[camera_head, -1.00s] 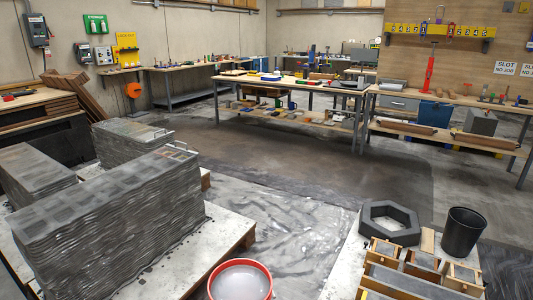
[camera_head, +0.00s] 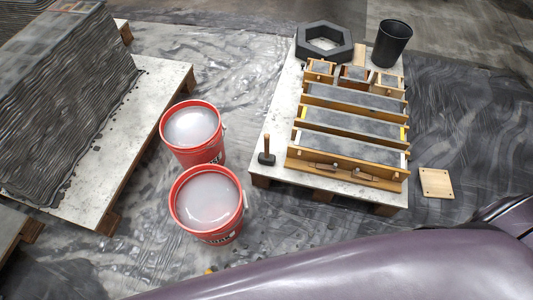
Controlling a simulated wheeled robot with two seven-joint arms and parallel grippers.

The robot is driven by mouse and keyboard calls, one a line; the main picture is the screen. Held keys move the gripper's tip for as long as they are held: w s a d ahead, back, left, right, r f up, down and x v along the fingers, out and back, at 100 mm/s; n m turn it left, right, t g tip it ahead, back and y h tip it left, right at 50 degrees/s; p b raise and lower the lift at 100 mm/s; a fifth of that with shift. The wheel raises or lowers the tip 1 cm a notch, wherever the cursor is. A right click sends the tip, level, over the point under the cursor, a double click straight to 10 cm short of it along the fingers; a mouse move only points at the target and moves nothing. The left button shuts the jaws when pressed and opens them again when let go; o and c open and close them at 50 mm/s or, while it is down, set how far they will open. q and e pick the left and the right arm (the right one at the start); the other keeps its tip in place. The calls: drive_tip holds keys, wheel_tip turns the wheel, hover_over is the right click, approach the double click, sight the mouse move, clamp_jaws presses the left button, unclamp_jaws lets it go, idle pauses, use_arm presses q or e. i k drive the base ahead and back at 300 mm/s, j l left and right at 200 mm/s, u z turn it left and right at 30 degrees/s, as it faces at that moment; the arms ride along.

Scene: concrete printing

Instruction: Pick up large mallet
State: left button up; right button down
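A mallet (camera_head: 266,152) with a black head and a light wooden handle stands head down on the left front part of a pale pallet (camera_head: 272,112), left of the wooden moulds. Its handle points up. Neither of my grippers shows in this view. A purple part of my own body crosses the bottom and lower right of the picture, well apart from the mallet.
Wooden moulds filled with grey concrete (camera_head: 352,123), a dark hexagonal ring (camera_head: 325,34) and a black bucket (camera_head: 391,45) stand on the pallet. Two red buckets (camera_head: 193,130) (camera_head: 208,205) stand left of it. A layered concrete block (camera_head: 70,110) is at far left.

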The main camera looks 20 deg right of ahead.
sight(265, 158)
drive_tip(key=z, duration=1.45)
drive_tip(key=u, duration=0.9)
drive_tip(key=l+u, duration=0.35)
drive_tip(key=i+l+u, duration=0.1)
drive_tip(key=u, duration=0.2)
